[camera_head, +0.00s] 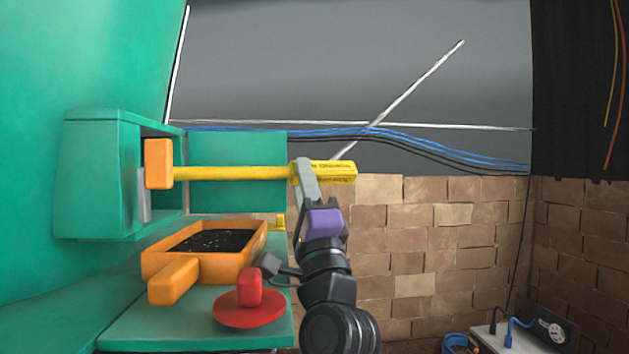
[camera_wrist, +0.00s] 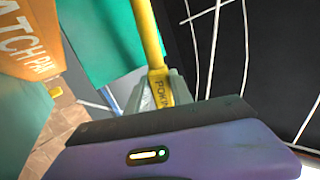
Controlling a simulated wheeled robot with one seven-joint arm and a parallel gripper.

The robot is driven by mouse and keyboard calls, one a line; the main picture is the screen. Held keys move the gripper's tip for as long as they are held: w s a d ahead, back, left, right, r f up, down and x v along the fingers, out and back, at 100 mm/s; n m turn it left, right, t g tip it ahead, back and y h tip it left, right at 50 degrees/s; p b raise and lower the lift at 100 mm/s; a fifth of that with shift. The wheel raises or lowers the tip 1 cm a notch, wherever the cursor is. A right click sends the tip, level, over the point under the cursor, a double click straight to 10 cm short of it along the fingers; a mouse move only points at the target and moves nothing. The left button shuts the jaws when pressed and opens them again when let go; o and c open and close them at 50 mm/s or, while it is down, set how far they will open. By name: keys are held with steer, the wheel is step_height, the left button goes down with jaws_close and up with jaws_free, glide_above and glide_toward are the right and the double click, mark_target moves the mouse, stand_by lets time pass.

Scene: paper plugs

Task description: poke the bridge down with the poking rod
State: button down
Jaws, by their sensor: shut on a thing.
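The yellow poking rod (camera_head: 235,173) lies level, running left from my gripper to the green housing's opening. My gripper (camera_head: 306,172) is shut on the rod's thicker, lettered right end. In the wrist view the rod (camera_wrist: 147,35) runs up and away between the fingers of my gripper (camera_wrist: 160,84). An orange block (camera_head: 158,163) sits at the rod's left end, in front of the opening; I cannot tell whether it belongs to the rod. The bridge cannot be made out; the housing's inside is mostly hidden.
An orange catch pan (camera_head: 205,262) holding dark material sits on the green ledge (camera_head: 160,330) below the opening. A red disc with a knob (camera_head: 249,305) is in front of it. A green panel (camera_head: 238,150) stands behind the rod. A brick wall (camera_head: 440,250) is at right.

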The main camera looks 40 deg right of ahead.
mark_target(326, 179)
steer(key=shift+w+a, duration=0.1)
steer(key=shift+a, duration=0.3)
steer(key=shift+s+d, duration=0.3)
steer(key=shift+d, duration=0.45)
steer(key=shift+s+d, duration=0.35)
steer(key=shift+d, duration=0.35)
steer(key=shift+s+d, duration=0.3)
steer(key=shift+d, duration=0.45)
steer(key=shift+w+a, duration=0.35)
steer(key=shift+a, duration=0.4)
steer(key=shift+w+a, duration=0.3)
steer(key=shift+a, duration=0.4)
steer(key=shift+w+a, duration=0.35)
steer(key=shift+a, duration=0.4)
steer(key=shift+s+d+b, duration=0.1)
steer(key=shift+s+d, duration=0.25)
steer(key=shift+d, duration=0.4)
steer(key=shift+s+d+b, duration=0.15)
steer(key=shift+s+d, duration=0.15)
steer(key=shift+d, duration=0.4)
steer(key=shift+s+d+b, duration=0.1)
steer(key=shift+s+d, duration=0.25)
steer(key=shift+d, duration=0.4)
